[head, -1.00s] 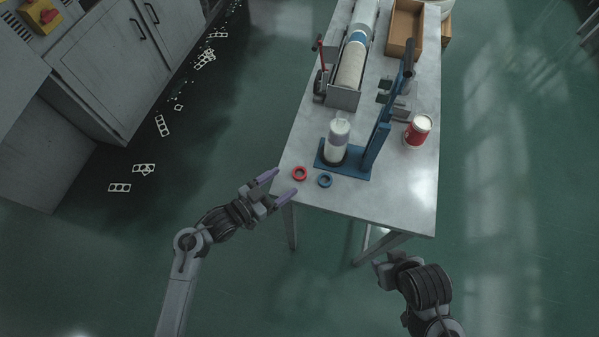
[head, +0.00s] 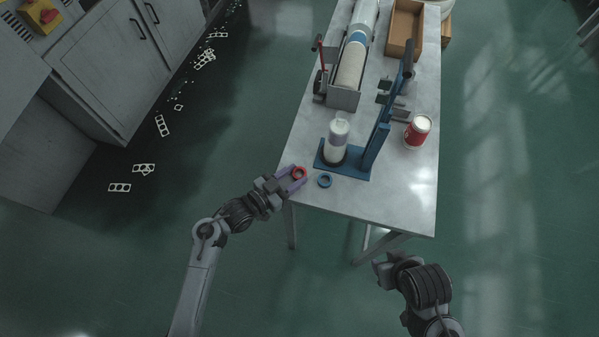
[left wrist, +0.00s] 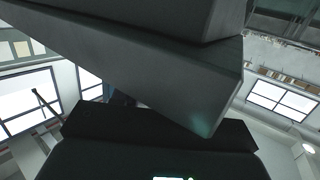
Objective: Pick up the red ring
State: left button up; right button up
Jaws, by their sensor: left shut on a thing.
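The red ring (head: 299,172) lies at the table's near left corner in the head view. My left gripper (head: 296,177) reaches in from the left, and its two purple fingers are shut on the ring, one on each side of it. The ring looks to be at table level; I cannot tell whether it touches the top. My right gripper (head: 384,268) is apart from the table's front edge, low at the right, and its fingers are not clear. The left wrist view shows dark gripper parts and the room's windows, with no ring in sight.
A red and white tub (head: 417,131) is at the right. The table's front right (head: 400,200) is clear.

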pick_arm(q)
jog(key=shift+c, duration=0.9)
jog(key=shift+r, duration=0.15)
